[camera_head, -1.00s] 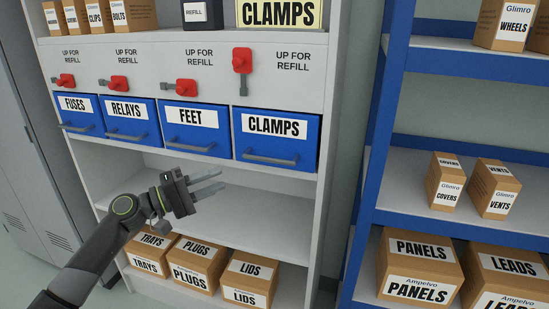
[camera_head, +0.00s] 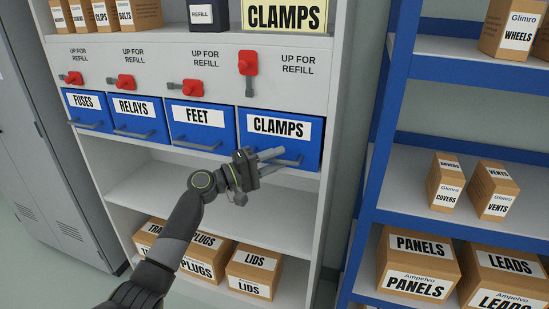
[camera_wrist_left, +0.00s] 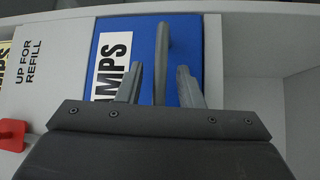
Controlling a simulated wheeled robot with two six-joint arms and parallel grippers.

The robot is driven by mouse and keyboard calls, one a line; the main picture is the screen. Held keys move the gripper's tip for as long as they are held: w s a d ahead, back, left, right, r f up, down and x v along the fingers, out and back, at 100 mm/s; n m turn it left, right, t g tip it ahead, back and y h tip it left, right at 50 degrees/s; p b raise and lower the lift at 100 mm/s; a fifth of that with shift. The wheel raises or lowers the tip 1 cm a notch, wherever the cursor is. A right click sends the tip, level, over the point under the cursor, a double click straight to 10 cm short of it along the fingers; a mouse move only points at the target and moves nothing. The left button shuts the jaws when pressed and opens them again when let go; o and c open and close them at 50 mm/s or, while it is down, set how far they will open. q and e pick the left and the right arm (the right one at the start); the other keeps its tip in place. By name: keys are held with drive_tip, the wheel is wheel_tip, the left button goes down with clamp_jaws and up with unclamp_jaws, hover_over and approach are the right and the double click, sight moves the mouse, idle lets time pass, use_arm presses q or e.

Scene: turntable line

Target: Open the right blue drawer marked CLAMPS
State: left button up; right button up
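The blue CLAMPS drawer (camera_head: 307,148) is the rightmost of the row and looks closed. Its grey bar handle (camera_head: 291,161) runs along the lower front, partly hidden by my gripper. In the left wrist view the drawer (camera_wrist_left: 120,38) shows sideways, with its handle (camera_wrist_left: 162,60) between the two fingers. My left gripper (camera_head: 279,158) is open in front of the handle; its fingers (camera_wrist_left: 158,88) stand on either side of the bar, with gaps visible. Whether the fingers reach fully around the bar I cannot tell. My right gripper is in no view.
Blue drawers FUSES, RELAYS and FEET (camera_head: 200,128) are to the left. The shelf below (camera_head: 230,215) is empty. A blue rack (camera_head: 372,150) stands to the right.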

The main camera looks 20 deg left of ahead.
use_arm(q)
drive_tip(key=shift+c, duration=0.3)
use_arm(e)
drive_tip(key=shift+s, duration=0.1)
use_arm(q)
clamp_jaws()
